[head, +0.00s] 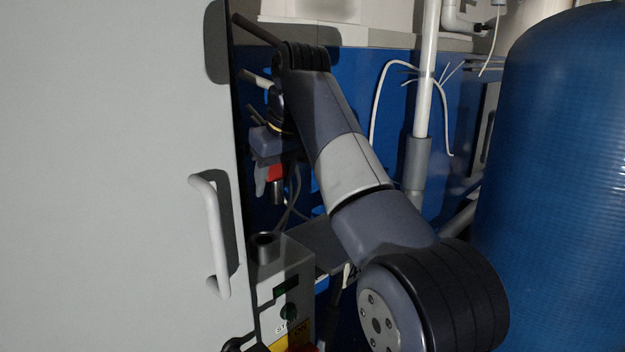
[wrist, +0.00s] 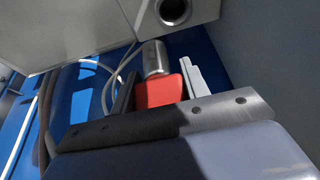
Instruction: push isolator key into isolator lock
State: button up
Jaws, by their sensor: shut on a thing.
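The isolator key has a red handle (wrist: 163,92) and a metal barrel (wrist: 153,58). My gripper (wrist: 158,80) is shut on the red handle, one finger on each side, with the barrel sticking out beyond the fingertips. In the head view the red handle (head: 274,172) hangs below my wrist, with its barrel pointing down. The isolator lock (head: 265,242) is a dark round socket on top of a grey box, below the key and apart from it. In the wrist view the lock's open round hole (wrist: 174,11) shows at the top, beyond the barrel and to its right.
A large grey door or panel (head: 110,180) with a white handle (head: 210,235) stands close on the left. The grey control box (head: 285,300) carries a green knob. A big blue tank (head: 560,170) fills the right. White pipes and loose cables run behind my arm.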

jog(key=shift+s+a+r, duration=0.25)
jog(key=shift+s+a, duration=0.4)
jog(key=shift+s+a+r, duration=0.2)
jog(key=shift+s+a, duration=0.4)
jog(key=b, duration=0.4)
send_over(258, 235)
jog(key=shift+s+d+f, duration=0.15)
jog(key=shift+f, duration=0.8)
jog(key=shift+s+d+f, duration=0.15)
jog(key=shift+f, duration=0.8)
jog(key=shift+s+d+f, duration=0.15)
jog(key=shift+f, duration=0.8)
jog(key=shift+p, duration=0.95)
jog(key=shift+f, duration=1.65)
dwell(0.8)
